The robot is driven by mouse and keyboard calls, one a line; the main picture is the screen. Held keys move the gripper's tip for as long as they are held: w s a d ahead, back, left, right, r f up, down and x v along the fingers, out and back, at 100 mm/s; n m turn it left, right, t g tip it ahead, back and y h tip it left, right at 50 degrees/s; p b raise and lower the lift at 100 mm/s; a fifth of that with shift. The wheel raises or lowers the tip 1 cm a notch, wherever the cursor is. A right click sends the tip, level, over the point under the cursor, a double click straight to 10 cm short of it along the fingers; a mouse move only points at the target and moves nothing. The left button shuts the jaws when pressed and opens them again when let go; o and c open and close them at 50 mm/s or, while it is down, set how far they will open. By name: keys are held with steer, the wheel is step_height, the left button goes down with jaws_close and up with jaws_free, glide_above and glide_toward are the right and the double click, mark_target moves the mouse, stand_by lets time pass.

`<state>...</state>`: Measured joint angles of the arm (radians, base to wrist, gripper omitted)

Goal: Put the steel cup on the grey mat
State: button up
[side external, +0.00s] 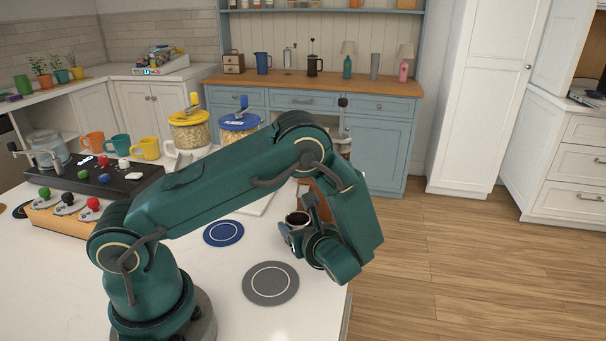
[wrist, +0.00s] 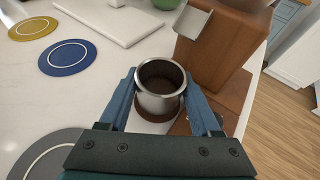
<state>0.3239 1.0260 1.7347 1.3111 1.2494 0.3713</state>
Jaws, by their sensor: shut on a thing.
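The steel cup (wrist: 160,103) is a small open metal cup with a dark inside. My gripper (wrist: 163,98) is shut on it, with one blue finger on each side in the wrist view. In the side external view the cup (side external: 297,218) shows at the end of my arm, partly hidden by my gripper (side external: 296,232). The grey mat (side external: 271,284) is a round disc with a pale ring, lying on the white counter nearer the camera than the cup. In the wrist view the grey mat (wrist: 45,157) is at the lower left, partly cut off, apart from the cup.
A wooden grinder-like box (wrist: 222,50) with a metal spout stands just beyond the cup. A blue mat (side external: 223,233) and a yellow mat (wrist: 33,28) lie on the counter. Mugs (side external: 146,149) and a dark-topped machine (side external: 105,178) stand farther left. The counter between cup and grey mat looks clear.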

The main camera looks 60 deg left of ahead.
steer(key=shift+f, duration=0.15)
steer(key=o, duration=1.5)
steer(key=shift+c, duration=0.2)
steer(key=v, duration=0.3)
steer(key=shift+d, duration=0.4)
steer(key=shift+o, duration=0.5)
steer(key=shift+s+d+r, duration=0.15)
steer(key=shift+d+r, duration=0.25)
steer(key=shift+d, duration=0.2)
steer(key=shift+r, duration=0.15)
